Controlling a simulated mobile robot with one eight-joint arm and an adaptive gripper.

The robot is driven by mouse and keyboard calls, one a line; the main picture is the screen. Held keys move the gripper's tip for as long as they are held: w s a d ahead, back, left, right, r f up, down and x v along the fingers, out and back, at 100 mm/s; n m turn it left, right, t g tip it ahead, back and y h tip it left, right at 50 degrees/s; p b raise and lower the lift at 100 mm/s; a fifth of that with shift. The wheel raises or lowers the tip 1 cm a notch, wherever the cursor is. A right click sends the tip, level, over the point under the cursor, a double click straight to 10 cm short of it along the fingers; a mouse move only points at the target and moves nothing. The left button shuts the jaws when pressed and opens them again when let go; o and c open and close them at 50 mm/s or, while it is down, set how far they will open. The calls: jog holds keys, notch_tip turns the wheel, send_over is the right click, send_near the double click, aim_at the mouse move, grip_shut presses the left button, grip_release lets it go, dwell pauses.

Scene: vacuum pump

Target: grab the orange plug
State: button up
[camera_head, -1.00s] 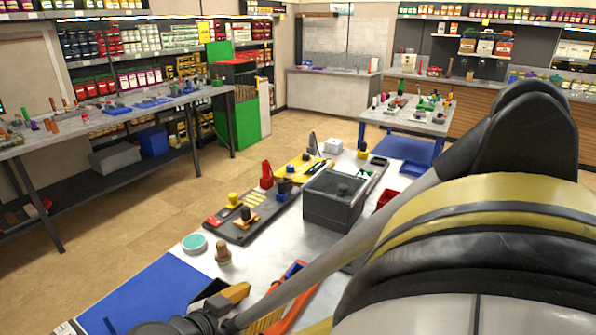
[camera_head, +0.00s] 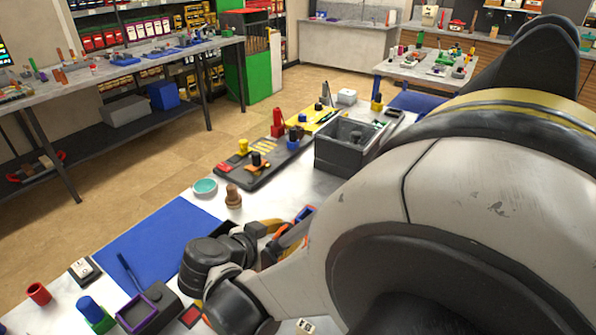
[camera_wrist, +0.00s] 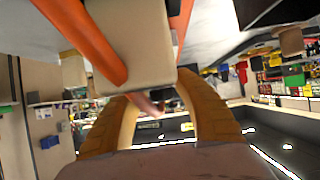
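A small plug with an orange base and black top (camera_head: 257,162) stands on the dark tray (camera_head: 232,181) on the workbench, beside a yellow one. It is the likeliest orange plug in the head view; I cannot identify it in the wrist view. My gripper (camera_head: 280,232) is low over the near bench, nearer than the tray and apart from that plug. In the wrist view its two yellow-orange fingers (camera_wrist: 160,95) stand apart, open. A beige block (camera_wrist: 133,50) and orange bars (camera_wrist: 78,40) show beyond the fingertips. My arm hides much of the bench's right side.
A grey bin (camera_head: 340,158) is behind. An orange-and-blue item (camera_head: 302,219) lies close to the gripper. The blue mat (camera_head: 150,240) is mostly clear; small parts stand at front left.

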jog(key=c, duration=0.5)
